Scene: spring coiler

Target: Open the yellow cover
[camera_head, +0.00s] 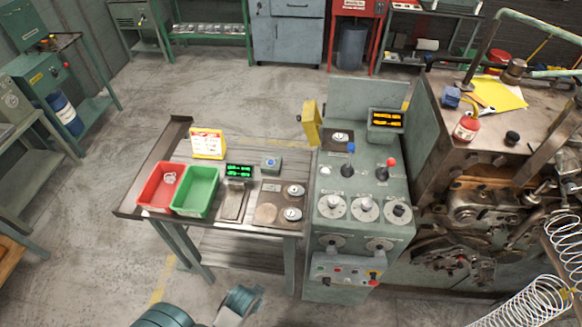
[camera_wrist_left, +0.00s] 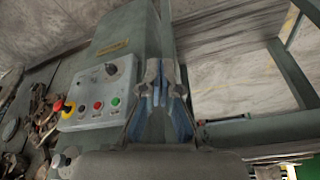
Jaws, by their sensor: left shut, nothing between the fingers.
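The yellow cover (camera_head: 312,124) is a narrow yellow piece standing upright at the back left edge of the green-grey console (camera_head: 333,182). It is beside a small grey box with a round dial (camera_head: 341,138). Whether it is open or closed is hard to tell. The cover is not seen in the left wrist view. My left gripper (camera_wrist_left: 160,88) shows in the left wrist view with its fingertips together, empty, in front of the console's lower front. In the head view, only teal parts of my arm show at the bottom edge, well below the cover. My right gripper is not in view.
The lower control box (camera_head: 347,269) with buttons sticks out from the console front; it also shows in the wrist view (camera_wrist_left: 98,92). Left is a table with red (camera_head: 161,187) and green (camera_head: 195,191) bins.

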